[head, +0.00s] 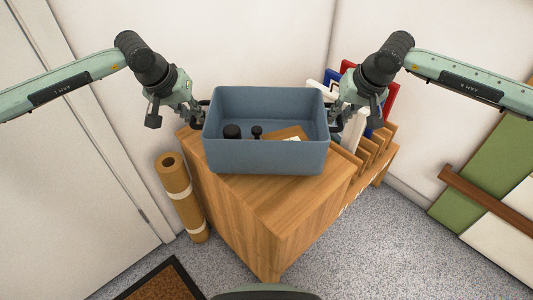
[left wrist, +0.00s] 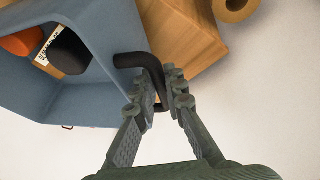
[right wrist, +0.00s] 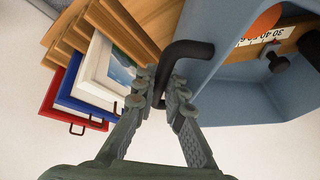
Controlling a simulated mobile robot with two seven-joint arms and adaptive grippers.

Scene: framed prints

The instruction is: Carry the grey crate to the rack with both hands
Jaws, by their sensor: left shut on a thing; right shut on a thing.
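The grey crate (head: 265,157) is blue-grey, with dark handles at its two ends. In the head view it is at the top of the wooden cabinet; I cannot tell whether it touches the top. My left gripper (head: 200,107) is shut on the crate's left handle (left wrist: 130,60). My right gripper (head: 338,108) is shut on the right handle (right wrist: 188,48). Inside the crate lie a dark round thing (head: 231,131), a small black knob-like thing (head: 257,131) and a wooden piece (head: 288,134). The wooden rack (head: 375,151) stands right of the crate, holding framed prints.
The wooden cabinet (head: 270,201) is under the crate. A brown roll (head: 174,185) stands at its left. Red (head: 392,98) and other frames stick up near my right gripper. A green and white panel (head: 490,170) leans at the right.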

